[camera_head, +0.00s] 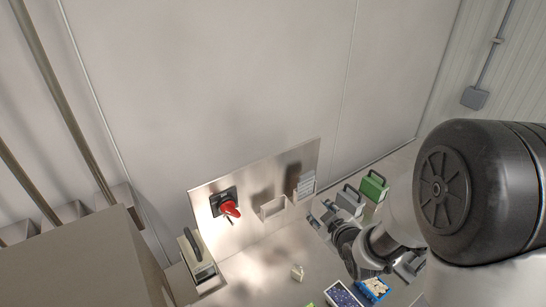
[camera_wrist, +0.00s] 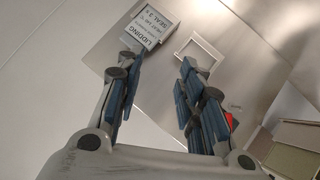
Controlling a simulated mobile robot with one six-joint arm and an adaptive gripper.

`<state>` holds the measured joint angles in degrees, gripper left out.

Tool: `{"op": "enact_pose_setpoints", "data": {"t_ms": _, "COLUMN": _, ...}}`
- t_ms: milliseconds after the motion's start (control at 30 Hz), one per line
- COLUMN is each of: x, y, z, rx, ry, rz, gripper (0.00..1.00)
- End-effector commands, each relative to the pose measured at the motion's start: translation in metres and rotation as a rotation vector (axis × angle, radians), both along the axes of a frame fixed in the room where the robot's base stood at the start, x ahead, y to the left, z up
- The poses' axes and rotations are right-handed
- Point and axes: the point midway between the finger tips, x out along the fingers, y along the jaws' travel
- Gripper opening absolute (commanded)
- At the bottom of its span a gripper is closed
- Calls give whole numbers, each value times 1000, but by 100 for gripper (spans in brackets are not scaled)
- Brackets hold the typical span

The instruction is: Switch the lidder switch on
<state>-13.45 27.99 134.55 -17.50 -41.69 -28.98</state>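The switch is a red rotary handle (camera_head: 229,208) on a black plate (camera_head: 217,196), mounted on the left part of a steel panel (camera_head: 252,190) in the head view. In the wrist view a small red piece (camera_wrist: 229,120) shows beside the right finger, mostly hidden. My gripper (camera_head: 322,215) is in front of the panel's right end, clear of the red handle. In the wrist view my gripper (camera_wrist: 155,85) is open, with blue-padded fingers apart and nothing between them. A card (camera_wrist: 150,30) reading "LIDDING" and "SEAL 3 s" lies beyond the left finger.
An open white holder (camera_head: 272,207) sits on the panel between the switch and the card; it also shows in the wrist view (camera_wrist: 203,50). A grey case (camera_head: 350,201) and a green case (camera_head: 373,187) stand right. A black-handled device (camera_head: 197,257) stands left. A blue tray (camera_head: 373,289) lies in front.

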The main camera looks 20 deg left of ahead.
Motion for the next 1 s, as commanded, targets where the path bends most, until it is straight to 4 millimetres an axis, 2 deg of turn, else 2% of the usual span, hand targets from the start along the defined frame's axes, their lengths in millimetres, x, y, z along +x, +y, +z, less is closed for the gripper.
{"op": "enact_pose_setpoints", "data": {"t_ms": 100, "x": -7, "y": 42, "z": -17, "rx": 25, "ry": -77, "rz": 137, "gripper": 35}}
{"op": "enact_pose_setpoints", "data": {"t_ms": 200, "x": -22, "y": 72, "z": -31, "rx": 67, "ry": -156, "rz": 236, "gripper": 35}}
{"op": "enact_pose_setpoints", "data": {"t_ms": 300, "x": -46, "y": 95, "z": -41, "rx": 122, "ry": -233, "rz": 317, "gripper": 35}}
{"op": "enact_pose_setpoints", "data": {"t_ms": 400, "x": -75, "y": 110, "z": -49, "rx": 181, "ry": -301, "rz": 375, "gripper": 35}}
{"op": "enact_pose_setpoints", "data": {"t_ms": 600, "x": -123, "y": 117, "z": -53, "rx": 281, "ry": -404, "rz": 420, "gripper": 35}}
{"op": "enact_pose_setpoints", "data": {"t_ms": 700, "x": -136, "y": 116, "z": -53, "rx": 309, "ry": -433, "rz": 423, "gripper": 35}}
{"op": "enact_pose_setpoints", "data": {"t_ms": 833, "x": -140, "y": 118, "z": -53, "rx": 323, "ry": -451, "rz": 427, "gripper": 35}}
{"op": "enact_pose_setpoints", "data": {"t_ms": 1000, "x": -127, "y": 136, "z": -52, "rx": 325, "ry": -456, "rz": 428, "gripper": 35}}
